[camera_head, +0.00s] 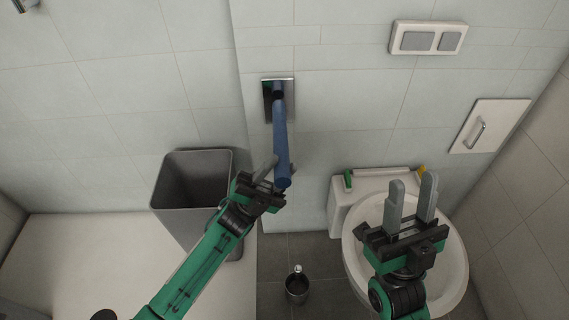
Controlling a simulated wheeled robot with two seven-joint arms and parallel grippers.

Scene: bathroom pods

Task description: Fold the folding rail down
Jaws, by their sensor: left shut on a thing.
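The blue folding rail (281,140) sticks out from its metal wall plate (268,103) towards me, left of the toilet. My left gripper (270,172) is shut on the rail near its free end; the rail hides part of the fingers. My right gripper (412,200) is open and empty, with its two grey fingers apart, in front of the toilet. How steeply the rail slopes is hard to tell from above.
A grey bin (180,207) stands left of the rail, close to my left arm. The white toilet (455,262) is at the right, with a flush plate (428,40) above. A toilet brush holder (297,289) stands on the dark floor between them. A wall panel with a handle (489,126) is at the right.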

